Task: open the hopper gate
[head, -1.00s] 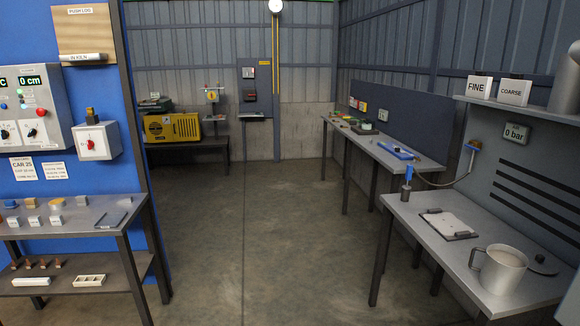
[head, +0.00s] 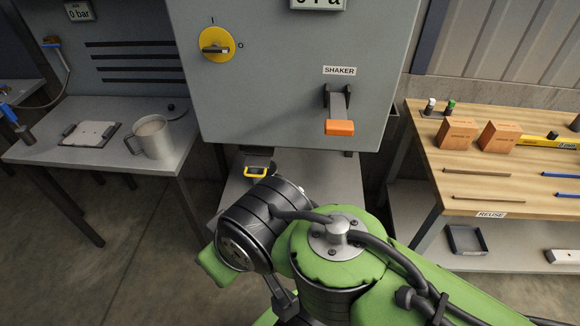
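No part labelled as a hopper gate shows in the head view. A grey cabinet (head: 290,90) stands ahead, labelled SHAKER. Below that label, a grey lever with an orange grip (head: 339,128) hangs down from a dark bracket. A yellow rotary switch (head: 217,45) with marks I and O is at its upper left. Below the cabinet, a small yellow-and-black object (head: 258,171) lies on a grey surface (head: 325,177), partly behind my arm. My green and dark arm fills the lower middle. My gripper is not visible, so its opening cannot be seen.
A grey table (head: 90,165) on the left holds a metal mug (head: 152,137) and a plate. A wooden bench (head: 480,180) on the right holds orange-brown blocks (head: 458,132), a yellow level and rods. A lower shelf under it holds a dark tray (head: 465,240). Floor is clear at lower left.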

